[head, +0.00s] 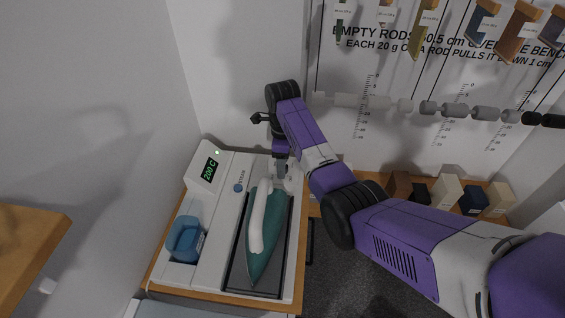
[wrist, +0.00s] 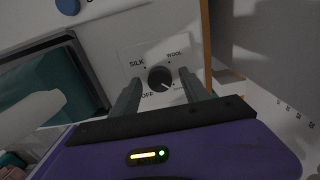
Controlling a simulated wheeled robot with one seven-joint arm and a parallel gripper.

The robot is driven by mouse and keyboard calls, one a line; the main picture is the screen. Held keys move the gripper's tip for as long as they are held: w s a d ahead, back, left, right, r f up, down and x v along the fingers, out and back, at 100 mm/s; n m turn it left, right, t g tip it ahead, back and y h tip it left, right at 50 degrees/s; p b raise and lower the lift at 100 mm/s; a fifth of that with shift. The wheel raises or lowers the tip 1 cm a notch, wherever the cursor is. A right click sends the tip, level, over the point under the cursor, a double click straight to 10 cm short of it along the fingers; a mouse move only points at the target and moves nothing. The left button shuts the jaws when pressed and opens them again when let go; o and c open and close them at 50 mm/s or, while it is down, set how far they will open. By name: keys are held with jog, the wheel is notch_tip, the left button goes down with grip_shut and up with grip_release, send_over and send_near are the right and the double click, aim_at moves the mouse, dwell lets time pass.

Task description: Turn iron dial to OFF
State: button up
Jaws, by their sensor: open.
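The dial (wrist: 159,79) is a round black knob on a pale plate, in the wrist view. SILK, WOOL and OFF are printed around it, and a label at its right is partly hidden by a finger. A small pale mark on the knob seems to point to the lower right, not at OFF at the lower left. My gripper (wrist: 160,84) is open, with one finger on each side of the knob; I cannot tell if they touch it. In the head view my gripper (head: 281,166) is over the station's far right end and hides the dial.
The teal iron (head: 265,240) rests on its dark pad beside the dial. The white station (head: 222,222) has a display (head: 209,169) reading 200 C, a blue STEAM button (head: 238,188) and a blue tank (head: 186,239). A wall is close behind; several blocks (head: 446,190) stand at right.

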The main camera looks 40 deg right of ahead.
grip_shut()
